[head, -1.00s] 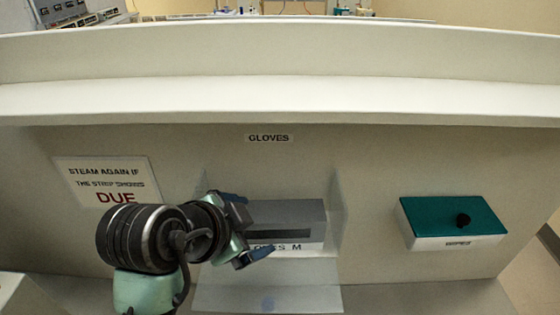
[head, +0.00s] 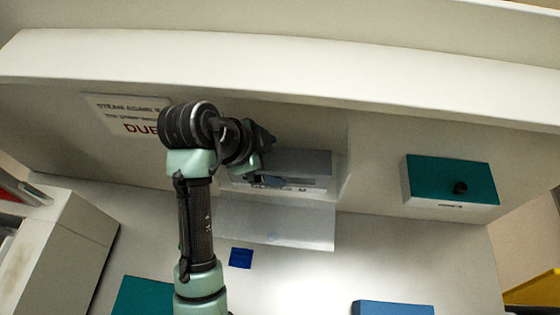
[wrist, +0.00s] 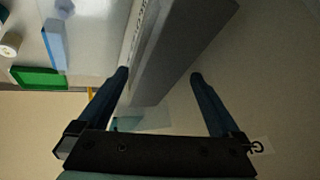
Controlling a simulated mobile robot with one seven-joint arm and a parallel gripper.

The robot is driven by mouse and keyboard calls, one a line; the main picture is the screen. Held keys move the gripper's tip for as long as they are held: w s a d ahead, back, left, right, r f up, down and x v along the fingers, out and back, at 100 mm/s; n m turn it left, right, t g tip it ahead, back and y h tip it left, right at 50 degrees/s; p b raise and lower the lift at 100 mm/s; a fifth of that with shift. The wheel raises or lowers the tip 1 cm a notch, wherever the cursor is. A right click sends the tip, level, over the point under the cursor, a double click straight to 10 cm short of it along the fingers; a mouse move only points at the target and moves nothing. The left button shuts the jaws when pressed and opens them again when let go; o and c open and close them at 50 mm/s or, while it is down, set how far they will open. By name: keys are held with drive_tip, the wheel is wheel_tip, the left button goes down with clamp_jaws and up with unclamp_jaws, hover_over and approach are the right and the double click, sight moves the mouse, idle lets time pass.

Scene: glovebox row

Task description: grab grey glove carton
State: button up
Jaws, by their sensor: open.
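The grey glove carton (head: 308,163), with a white lettered strip on its front, sits in a clear-sided holder against the wall panel. My gripper (head: 266,158) is at the carton's left end and hides part of it in the head view. In the wrist view the open fingers (wrist: 159,76) have the carton (wrist: 186,42) running through the space between them. The left finger overlaps the carton's white front edge; the right finger is apart from its grey side. I cannot tell whether either finger touches it.
A wipes box (head: 450,181) with a teal lid and dark knob is mounted to the right. A clear sheet (head: 290,225) extends below the holder. A blue square (head: 241,258) and a blue item (head: 392,308) lie on the worktop. A white overhang (head: 300,72) runs above; a white cabinet (head: 60,245) stands left.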

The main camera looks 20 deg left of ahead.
drive_tip(key=shift+x, duration=0.8)
drive_tip(key=c, duration=1.6)
